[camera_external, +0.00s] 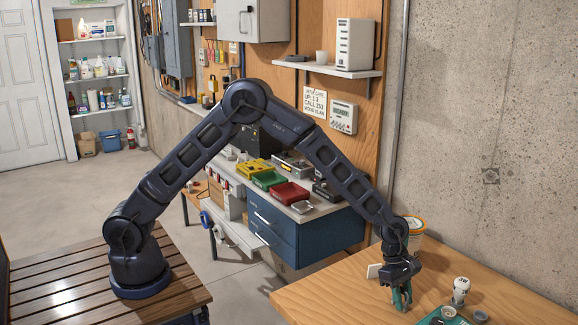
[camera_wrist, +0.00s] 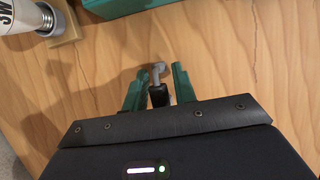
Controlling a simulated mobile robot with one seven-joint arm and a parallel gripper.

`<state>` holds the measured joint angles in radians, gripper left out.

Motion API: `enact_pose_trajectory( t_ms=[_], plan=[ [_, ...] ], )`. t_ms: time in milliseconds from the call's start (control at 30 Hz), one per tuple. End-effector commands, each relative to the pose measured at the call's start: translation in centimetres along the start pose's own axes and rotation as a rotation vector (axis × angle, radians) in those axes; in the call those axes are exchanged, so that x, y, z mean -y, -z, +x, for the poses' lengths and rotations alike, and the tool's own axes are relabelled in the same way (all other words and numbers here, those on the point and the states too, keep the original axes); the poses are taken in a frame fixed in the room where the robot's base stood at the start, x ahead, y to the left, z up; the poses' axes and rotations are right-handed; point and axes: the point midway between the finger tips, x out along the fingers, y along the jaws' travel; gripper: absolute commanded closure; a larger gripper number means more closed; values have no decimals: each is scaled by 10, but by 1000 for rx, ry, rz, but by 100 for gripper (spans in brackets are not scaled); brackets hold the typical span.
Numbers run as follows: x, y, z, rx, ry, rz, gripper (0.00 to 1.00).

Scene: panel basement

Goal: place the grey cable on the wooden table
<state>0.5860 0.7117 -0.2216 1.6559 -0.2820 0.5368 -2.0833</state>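My gripper (camera_external: 402,297) points down, low over the wooden table (camera_external: 340,290) in the external view. In the wrist view its two green fingers (camera_wrist: 158,82) stand a little apart. Between them is the grey cable (camera_wrist: 157,72), with a small bent grey end and a black part behind it. The black part seems to fill the gap between the fingers. A shadow falls on the wood to the left of the cable. The rest of the cable is hidden by my gripper, and I cannot tell whether it touches the table (camera_wrist: 230,65).
A white bottle with a metal cap (camera_wrist: 42,20) is at the wrist view's top left; a green tray (camera_wrist: 110,8) edge is at the top. A white container (camera_external: 460,288), small cups (camera_external: 448,312) and a bucket (camera_external: 415,228) stand on the table. The table's left part is clear.

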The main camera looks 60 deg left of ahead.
Motion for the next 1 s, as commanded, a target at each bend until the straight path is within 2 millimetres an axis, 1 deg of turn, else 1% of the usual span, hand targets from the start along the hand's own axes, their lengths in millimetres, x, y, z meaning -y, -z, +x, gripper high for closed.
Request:
enact_pose_trajectory(
  t_ms=[333, 467, 567, 800, 1000],
  plan=[
    [0, 0, -1, 0, 0, 0, 63],
    [0, -2, -9, 0, -1, 1, 63],
    [-1, -2, -23, 1, -3, 1, 63],
    [0, -2, -70, 1, -3, 1, 63],
    [0, -2, -102, 1, -2, 1, 63]
  ],
)
